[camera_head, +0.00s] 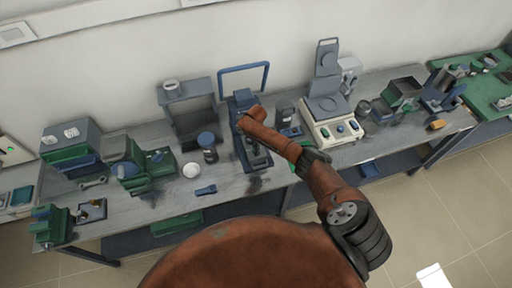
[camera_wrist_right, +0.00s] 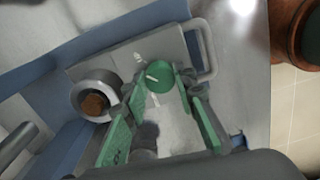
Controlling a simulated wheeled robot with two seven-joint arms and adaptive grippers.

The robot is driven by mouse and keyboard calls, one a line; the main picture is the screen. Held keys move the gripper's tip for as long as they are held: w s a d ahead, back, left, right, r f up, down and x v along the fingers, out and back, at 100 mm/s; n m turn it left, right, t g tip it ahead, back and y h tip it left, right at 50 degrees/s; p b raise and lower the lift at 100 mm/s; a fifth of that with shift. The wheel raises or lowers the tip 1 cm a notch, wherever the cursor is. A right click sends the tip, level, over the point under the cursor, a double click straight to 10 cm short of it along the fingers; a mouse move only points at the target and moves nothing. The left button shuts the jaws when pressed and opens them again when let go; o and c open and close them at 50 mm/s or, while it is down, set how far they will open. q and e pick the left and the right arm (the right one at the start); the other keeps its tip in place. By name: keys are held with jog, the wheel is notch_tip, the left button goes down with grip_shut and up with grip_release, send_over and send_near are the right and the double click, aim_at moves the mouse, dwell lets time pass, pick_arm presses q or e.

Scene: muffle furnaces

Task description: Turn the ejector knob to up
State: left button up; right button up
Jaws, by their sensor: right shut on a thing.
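The green round ejector knob (camera_wrist_right: 160,77) sits on a grey panel (camera_wrist_right: 118,58) in the right wrist view. A white pointer line on it slants toward the left, and white marks show on the panel above and below it. My right gripper (camera_wrist_right: 165,84) has its green fingers on either side of the knob and is shut on it. In the head view the blue-framed press (camera_head: 238,102) stands at the middle of the bench, with my right arm reaching over it; the knob is not discernible there. My left gripper is not in view.
Beside the knob are a round grey fitting with a brown centre (camera_wrist_right: 93,103) and a metal handle (camera_wrist_right: 206,50). On the bench, a dark jar (camera_head: 207,146) stands left of the press and a balance-like device (camera_head: 327,112) right of it.

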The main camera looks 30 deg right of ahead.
jog(key=shift+m+p, duration=0.45)
jog(key=shift+m, duration=0.75)
jog(key=o, duration=1.2)
jog(key=shift+c, duration=0.2)
jog(key=shift+r, duration=0.1)
notch_tip(320, 180, up, 12)
